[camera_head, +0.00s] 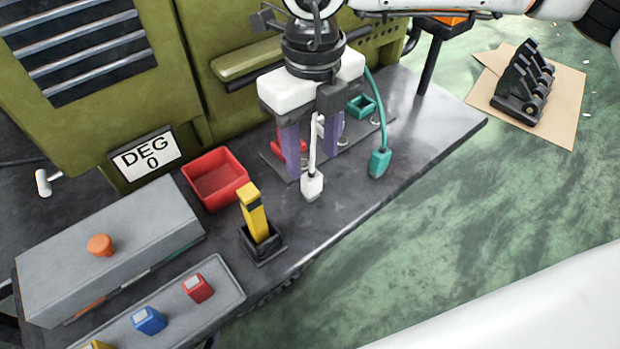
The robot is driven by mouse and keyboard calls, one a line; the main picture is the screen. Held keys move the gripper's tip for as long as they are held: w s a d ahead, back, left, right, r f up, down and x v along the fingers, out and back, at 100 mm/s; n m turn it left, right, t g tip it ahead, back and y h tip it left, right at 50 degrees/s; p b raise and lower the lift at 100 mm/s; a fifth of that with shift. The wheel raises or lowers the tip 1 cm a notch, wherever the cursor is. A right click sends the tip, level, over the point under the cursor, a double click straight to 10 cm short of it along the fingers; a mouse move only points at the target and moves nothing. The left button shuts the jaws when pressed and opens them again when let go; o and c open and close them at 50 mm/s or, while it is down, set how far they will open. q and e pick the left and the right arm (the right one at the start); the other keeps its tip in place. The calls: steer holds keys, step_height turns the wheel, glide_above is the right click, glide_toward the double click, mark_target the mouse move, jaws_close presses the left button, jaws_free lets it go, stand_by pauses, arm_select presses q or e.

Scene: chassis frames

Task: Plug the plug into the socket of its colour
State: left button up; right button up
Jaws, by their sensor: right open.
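A teal plug (379,162) on a teal cable lies on the grey bench, to the right of my right gripper. A white plug (312,187) on a white cable shows just below and between the fingers. My right gripper (312,172) points down with its two purple fingers apart; I cannot tell whether they touch the white cable. A teal socket (362,106) and a red socket (279,148) are on a plate (272,158) behind the gripper. The fingers partly hide the red socket and the plate. My left gripper is not in view.
A red bin (214,180), a yellow-and-black tool in a black holder (263,247), a grey box (110,250) and a tray (225,300) with coloured blocks stand left on the bench (440,115). A green machine stands behind. The bench's right end is clear.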

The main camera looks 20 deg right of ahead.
mark_target(311, 175)
step_height(311, 175, down, 6)
steer(key=shift+s+a+r, duration=0.1)
steer(key=shift+s, duration=0.05)
jaws_close()
stand_by(0.3)
steer(key=shift+r, duration=0.1)
